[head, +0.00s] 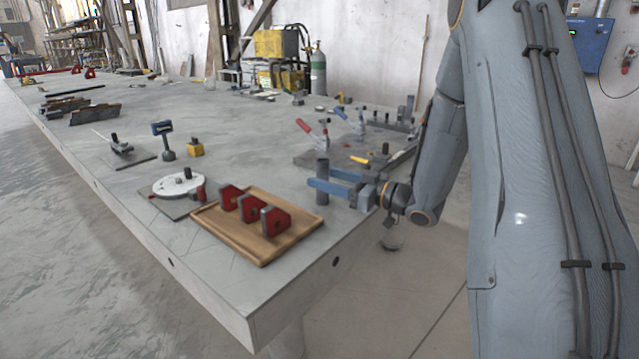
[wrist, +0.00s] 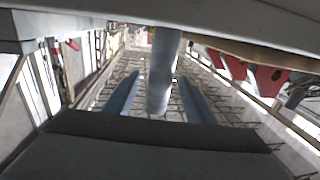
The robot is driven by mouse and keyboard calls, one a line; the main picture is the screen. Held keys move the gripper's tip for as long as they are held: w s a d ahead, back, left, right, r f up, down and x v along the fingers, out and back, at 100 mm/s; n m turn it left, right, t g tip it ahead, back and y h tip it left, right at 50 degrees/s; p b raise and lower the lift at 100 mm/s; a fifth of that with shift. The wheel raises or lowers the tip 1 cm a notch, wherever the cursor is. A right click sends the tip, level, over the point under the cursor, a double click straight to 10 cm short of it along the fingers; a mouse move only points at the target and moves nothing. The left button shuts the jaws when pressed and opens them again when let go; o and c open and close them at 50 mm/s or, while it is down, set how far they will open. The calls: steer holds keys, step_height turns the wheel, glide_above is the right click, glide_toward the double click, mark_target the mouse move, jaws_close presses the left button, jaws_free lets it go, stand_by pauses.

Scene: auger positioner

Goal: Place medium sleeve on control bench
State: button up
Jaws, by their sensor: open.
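A grey upright cylinder, which looks like the medium sleeve (head: 322,170), stands at the right part of the grey bench (head: 90,165), just beyond the wooden tray. My gripper (head: 335,188) reaches in from the right with its blue fingers open on either side of the sleeve. In the wrist view the sleeve (wrist: 162,72) is between the two spread fingers (wrist: 160,98), with gaps on both sides. Which surface is the control bench, I cannot tell for certain.
A wooden tray (head: 205,222) with red blocks (head: 250,209) lies close in front. Left of it are a white round plate (head: 178,184) and a yellow block (head: 195,147). The bench's left middle has free room.

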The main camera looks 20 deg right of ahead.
steer(key=shift+w+a, duration=0.45)
jaws_close()
